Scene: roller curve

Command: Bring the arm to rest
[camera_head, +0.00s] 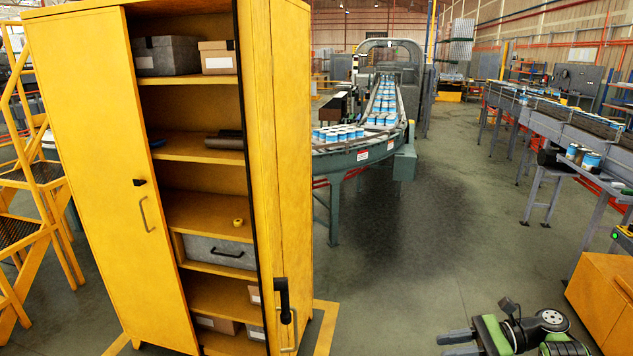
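My gripper (441,345) is low at the bottom right of the head view, pointing left. Its two grey fingers are apart, with nothing visible between them. Part of my arm, green, black and white, shows just right of it, and the frame's lower edge cuts off the rest. The gripper is over the floor and appears clear of the yellow cabinet (82,150) on the left.
The cabinet is open, with boxes on its shelves and a small yellow item (238,222) on one. A conveyor (357,156) carries blue-and-white cans behind. An orange cabinet (598,300) stands near my arm at right. Open floor (430,250) lies between.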

